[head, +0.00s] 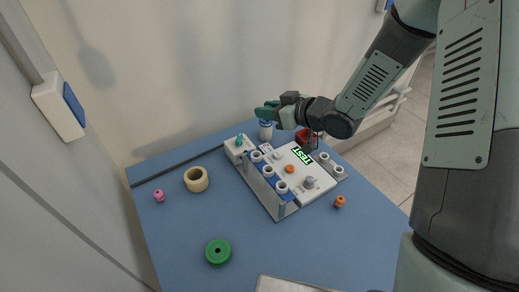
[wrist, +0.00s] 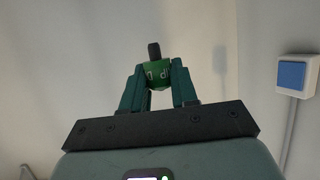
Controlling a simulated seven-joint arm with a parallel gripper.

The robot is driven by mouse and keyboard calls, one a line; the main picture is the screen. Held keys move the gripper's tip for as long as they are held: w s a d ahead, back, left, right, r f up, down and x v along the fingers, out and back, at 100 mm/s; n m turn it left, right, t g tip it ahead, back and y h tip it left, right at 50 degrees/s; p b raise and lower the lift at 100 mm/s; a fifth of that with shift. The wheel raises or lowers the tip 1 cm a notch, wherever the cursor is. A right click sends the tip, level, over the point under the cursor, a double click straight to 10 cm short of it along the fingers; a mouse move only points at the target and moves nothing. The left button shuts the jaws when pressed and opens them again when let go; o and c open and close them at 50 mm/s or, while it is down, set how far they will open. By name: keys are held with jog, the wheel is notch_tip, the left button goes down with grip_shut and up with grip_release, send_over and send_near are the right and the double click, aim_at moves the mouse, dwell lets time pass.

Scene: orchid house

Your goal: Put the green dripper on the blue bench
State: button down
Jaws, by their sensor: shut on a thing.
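My gripper (wrist: 159,88) is shut on the green dripper (wrist: 157,76). The dripper has pale lettering and a dark end pointing away from my gripper in the wrist view. In the head view my gripper (head: 267,110) is at the back of the blue bench (head: 185,240), and its teal fingers hide or blend with the dripper there. I cannot tell its exact height above the bench. A small teal-green piece (head: 239,140) sits on a white block at the left end of the test board.
A white board labelled TEST (head: 318,183) with a blue-and-white rack (head: 262,187) fills the bench's middle. A green spool (head: 218,252), beige ring (head: 196,179), pink piece (head: 159,195) and orange piece (head: 340,201) stand around it. The front left is mostly clear.

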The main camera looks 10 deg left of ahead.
jog(key=s+a+f+n+g, duration=0.1)
jog(key=s+a+f+n+g+y, duration=0.1)
jog(key=shift+s+a+f, duration=0.2)
jog(key=shift+a+f, duration=0.2)
notch_tip(320, 180, down, 10)
jog(key=shift+r, duration=0.2)
jog(key=c, duration=0.9)
grip_release()
jog(key=shift+o, duration=0.2)
